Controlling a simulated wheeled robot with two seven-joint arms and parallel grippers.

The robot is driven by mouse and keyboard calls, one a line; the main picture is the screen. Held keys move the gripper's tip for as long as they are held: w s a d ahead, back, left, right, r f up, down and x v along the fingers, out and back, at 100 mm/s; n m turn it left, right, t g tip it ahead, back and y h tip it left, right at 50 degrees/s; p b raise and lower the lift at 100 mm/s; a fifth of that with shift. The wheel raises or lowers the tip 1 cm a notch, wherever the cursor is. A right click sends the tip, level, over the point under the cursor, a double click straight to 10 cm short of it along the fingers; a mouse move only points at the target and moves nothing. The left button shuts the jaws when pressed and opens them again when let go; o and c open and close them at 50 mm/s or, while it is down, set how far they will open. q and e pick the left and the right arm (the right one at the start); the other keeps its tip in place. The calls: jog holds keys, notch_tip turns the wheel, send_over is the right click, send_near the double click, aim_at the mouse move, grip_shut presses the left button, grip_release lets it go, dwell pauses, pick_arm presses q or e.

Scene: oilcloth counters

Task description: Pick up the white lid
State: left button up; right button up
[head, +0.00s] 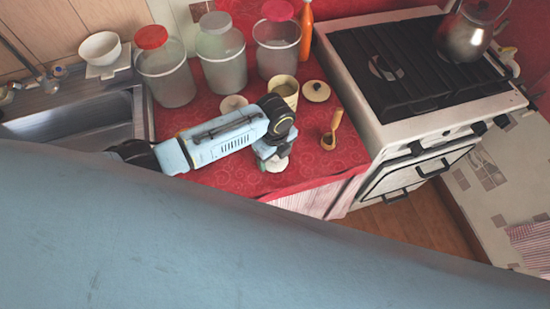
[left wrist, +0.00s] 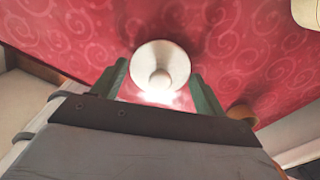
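The white lid (left wrist: 160,62), round with a small knob, lies on the red patterned counter in the left wrist view. It is between the two spread green fingers of my left gripper (left wrist: 160,92), near their tips, with no clear contact. In the head view my left gripper (head: 274,152) points down over the lid (head: 276,166) near the counter's front edge and partly hides it. My left gripper is open. My right gripper does not show in either view.
A wooden scoop-like piece (head: 328,140) stands right of the gripper. Behind are a cream cup (head: 286,91), a brown-rimmed cream lid (head: 316,91), another pale lid (head: 233,103) and jars (head: 168,80). The stove (head: 420,65) is right, the sink (head: 75,125) left.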

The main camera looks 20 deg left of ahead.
pick_arm(q)
jog(key=c, duration=0.5)
